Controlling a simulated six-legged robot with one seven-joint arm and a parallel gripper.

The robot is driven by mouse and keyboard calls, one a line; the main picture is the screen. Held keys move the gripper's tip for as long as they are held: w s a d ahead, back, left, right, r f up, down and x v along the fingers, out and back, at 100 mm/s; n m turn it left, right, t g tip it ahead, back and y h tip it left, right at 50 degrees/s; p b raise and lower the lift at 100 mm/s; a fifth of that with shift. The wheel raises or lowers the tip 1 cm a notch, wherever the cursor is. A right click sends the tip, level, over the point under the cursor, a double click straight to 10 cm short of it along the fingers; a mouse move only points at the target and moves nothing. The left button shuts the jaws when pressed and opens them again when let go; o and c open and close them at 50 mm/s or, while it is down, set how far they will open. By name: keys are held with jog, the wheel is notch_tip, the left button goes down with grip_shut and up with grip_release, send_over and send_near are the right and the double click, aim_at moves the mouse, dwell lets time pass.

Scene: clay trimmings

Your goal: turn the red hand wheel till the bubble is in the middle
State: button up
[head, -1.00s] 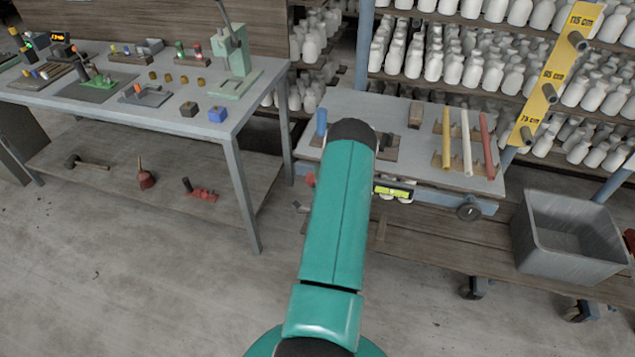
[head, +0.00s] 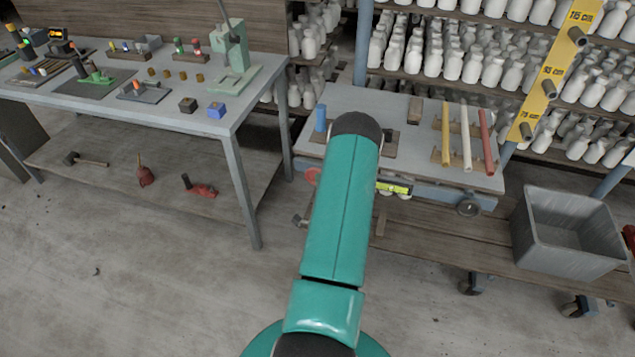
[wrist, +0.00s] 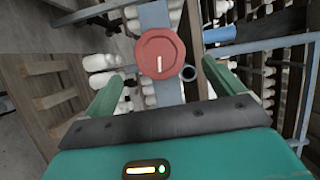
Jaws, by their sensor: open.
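The red hand wheel (wrist: 160,53) faces me in the wrist view, with a white mark running down from near its centre. My gripper (wrist: 161,72) is open, with one green finger to each side below the wheel; I cannot tell whether either touches it. In the head view the wheel (head: 312,175) shows at the left of the cart's front edge, partly hidden by my arm. The yellow-green level (head: 395,188) is on the same edge, just right of my arm. Its bubble is too small to place. My gripper is hidden behind my arm there.
The grey cart top (head: 350,103) carries yellow, white and red rods on holders. A dark round knob (head: 468,209) is at its front right. A grey bin (head: 568,232) stands to the right. A workbench (head: 215,122) stands left, with open floor in front.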

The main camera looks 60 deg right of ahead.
jog(key=v, duration=0.7)
dwell(0.4)
jog(key=w+a+r+n+t+y, duration=0.1)
jog(key=w+r+n+y, duration=0.2)
jog(key=w+r+n, duration=0.4)
jog(key=w+a+r+n+t+y, duration=0.1)
jog(key=w+r+n+y, duration=0.3)
jog(key=w, duration=0.6)
jog(key=w+a+r+n+g+y, duration=0.15)
jog(key=w+a+r+n, duration=0.45)
jog(key=a+r, duration=0.6)
jog(key=w+a+r+n+y, duration=0.1)
jog(key=a+r+n+y, duration=0.2)
jog(key=a+r, duration=0.5)
jog(key=s+a+r+n+g+y, duration=0.2)
jog(key=s+a, duration=0.6)
jog(key=a, duration=0.4)
jog(key=s+a+r+n+g+y, duration=0.2)
jog(key=s+a+r+n, duration=0.3)
jog(key=a, duration=0.7)
jog(key=s+n, duration=0.2)
jog(key=s, duration=0.2)
jog(key=shift+r, duration=0.3)
